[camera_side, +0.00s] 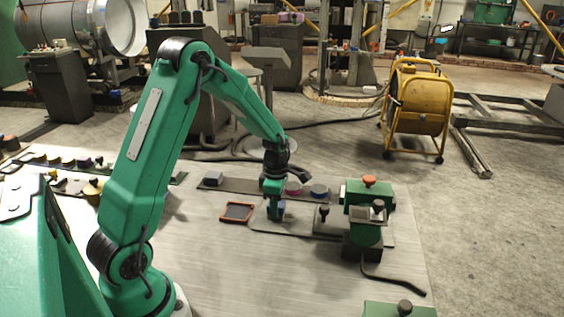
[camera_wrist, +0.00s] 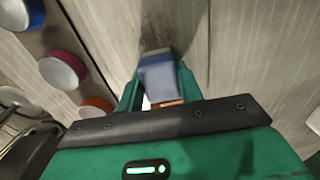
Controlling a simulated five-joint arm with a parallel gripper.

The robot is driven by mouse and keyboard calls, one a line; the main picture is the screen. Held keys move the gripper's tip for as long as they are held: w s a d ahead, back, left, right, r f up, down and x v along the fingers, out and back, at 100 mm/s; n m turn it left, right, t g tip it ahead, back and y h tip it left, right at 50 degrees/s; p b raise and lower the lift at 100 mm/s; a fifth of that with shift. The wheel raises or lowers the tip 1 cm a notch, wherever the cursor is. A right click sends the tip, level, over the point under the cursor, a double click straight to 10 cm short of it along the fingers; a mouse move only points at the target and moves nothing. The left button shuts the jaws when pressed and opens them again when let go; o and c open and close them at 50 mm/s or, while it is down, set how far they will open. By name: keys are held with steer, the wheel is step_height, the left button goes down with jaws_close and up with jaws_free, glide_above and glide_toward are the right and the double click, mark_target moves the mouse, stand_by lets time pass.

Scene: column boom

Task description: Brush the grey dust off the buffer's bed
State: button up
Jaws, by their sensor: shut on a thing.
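My gripper (camera_side: 276,211) is low over the worktable in the side view. In the wrist view, my gripper (camera_wrist: 158,85) is shut on a blue block with a pale grey end, which looks like the brush (camera_wrist: 157,66). The brush points down; whether it touches the surface under it is unclear. A green machine with an orange knob, which looks like the buffer (camera_side: 368,205), stands to the right of my gripper. A flat grey plate (camera_side: 300,225) lies between them and may be its bed. I cannot make out grey dust clearly; a darker patch shows beyond the brush in the wrist view.
A dark strip behind my gripper bears a grey block (camera_side: 213,178), a red disc (camera_side: 293,189) and a blue disc (camera_side: 319,191). An orange-rimmed tray (camera_side: 237,212) lies left of my gripper. A black-knobbed post (camera_side: 324,212) stands before the machine.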

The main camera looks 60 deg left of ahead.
steer(key=shift+w+d, duration=2.45)
steer(key=shift+d, duration=0.05)
steer(key=shift+s+a, duration=3.55)
steer(key=shift+s, duration=0.05)
steer(key=shift+w+d, duration=0.1)
steer(key=shift+w, duration=0.65)
steer(key=shift+w+d, duration=3.2)
steer(key=shift+s+a, duration=3.4)
steer(key=shift+s, duration=0.05)
steer(key=shift+s+a+r, duration=0.1)
steer(key=shift+a, duration=0.05)
step_height(320, 180, up, 8)
steer(key=shift+a, duration=0.1)
